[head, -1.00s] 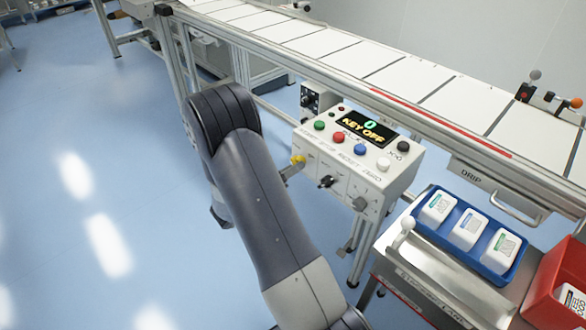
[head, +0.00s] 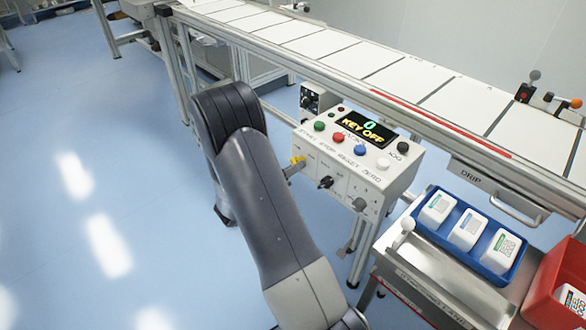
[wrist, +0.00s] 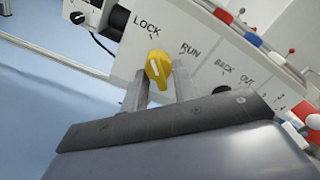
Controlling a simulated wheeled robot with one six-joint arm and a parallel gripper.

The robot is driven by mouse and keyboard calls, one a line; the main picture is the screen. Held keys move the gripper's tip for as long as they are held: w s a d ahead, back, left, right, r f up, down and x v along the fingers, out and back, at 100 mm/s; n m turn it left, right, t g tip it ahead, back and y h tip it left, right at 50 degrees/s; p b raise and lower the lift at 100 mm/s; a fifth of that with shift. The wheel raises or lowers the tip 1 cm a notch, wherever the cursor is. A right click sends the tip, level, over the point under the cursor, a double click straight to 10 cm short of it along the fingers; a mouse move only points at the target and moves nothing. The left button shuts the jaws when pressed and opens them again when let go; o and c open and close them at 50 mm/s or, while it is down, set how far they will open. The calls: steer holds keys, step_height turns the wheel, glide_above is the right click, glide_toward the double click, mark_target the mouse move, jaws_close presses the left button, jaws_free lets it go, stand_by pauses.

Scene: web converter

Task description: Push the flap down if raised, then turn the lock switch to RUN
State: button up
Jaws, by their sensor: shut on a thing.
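The yellow lock switch (wrist: 157,68) sits on the white front panel (wrist: 215,62) between the LOCK and RUN labels in the wrist view. My gripper (wrist: 160,85) is shut on the switch, with one grey finger on each side. The switch's pale mark points upward, nearer LOCK than RUN. In the head view, the switch (head: 298,161) is a small yellow patch at the control box's left front, and my gripper (head: 293,170) is mostly hidden behind my arm. The display (head: 368,127) reads KEY OFF. I cannot make out a raised flap in either view.
A black knob (head: 325,182) and a grey knob (head: 359,204) stick out of the same front panel, right of the switch. Coloured buttons (head: 340,139) line the top. A conveyor (head: 310,48) runs behind; a blue tray (head: 431,232) and red bin (head: 545,302) are at right.

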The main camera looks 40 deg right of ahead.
steer(key=shift+f+m+b, duration=0.1)
steer(key=shift+m+b, duration=0.2)
steer(key=shift+w+a+m+b, duration=0.1)
steer(key=shift+w+m+b, duration=0.05)
steer(key=shift+m+b, duration=2.55)
steer(key=shift+w+d+m+b, duration=0.1)
steer(key=shift+w+m+b, duration=0.05)
steer(key=shift+m+b, duration=2.55)
steer(key=shift+w+a+m+b, duration=0.15)
steer(key=shift+m+b, duration=1.9)
steer(key=shift+m, duration=1.25)
steer(key=o, duration=1)
